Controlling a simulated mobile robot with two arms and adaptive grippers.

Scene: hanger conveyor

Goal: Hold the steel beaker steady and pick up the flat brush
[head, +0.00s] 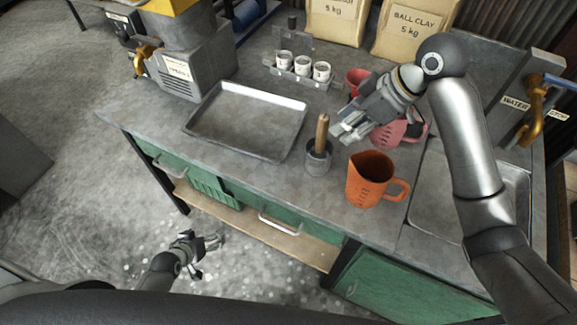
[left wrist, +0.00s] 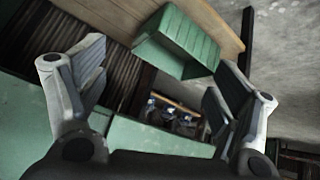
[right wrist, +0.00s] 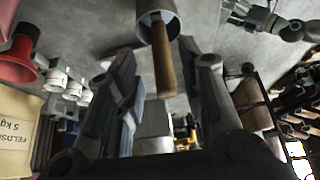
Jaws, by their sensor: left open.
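The steel beaker (head: 318,161) stands upright on the table near its front edge. The flat brush (head: 322,133) stands in it with its wooden handle up; its lower end is hidden inside. The right wrist view also shows the beaker (right wrist: 157,18) and the handle (right wrist: 164,65). My right gripper (head: 343,133) is open and empty, just right of the handle in the head view. In the right wrist view the handle lies ahead between its spread fingers. My left gripper (head: 207,246) is open and empty, low in front of the table, away from the beaker.
An orange pitcher (head: 371,182) stands right of the beaker, and a pink jug (head: 400,133) is behind my right gripper. A metal tray (head: 247,122) lies to the left. Several white cups (head: 303,66) stand behind. A sink (head: 455,195) is at the right. Green drawers (head: 270,218) are below.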

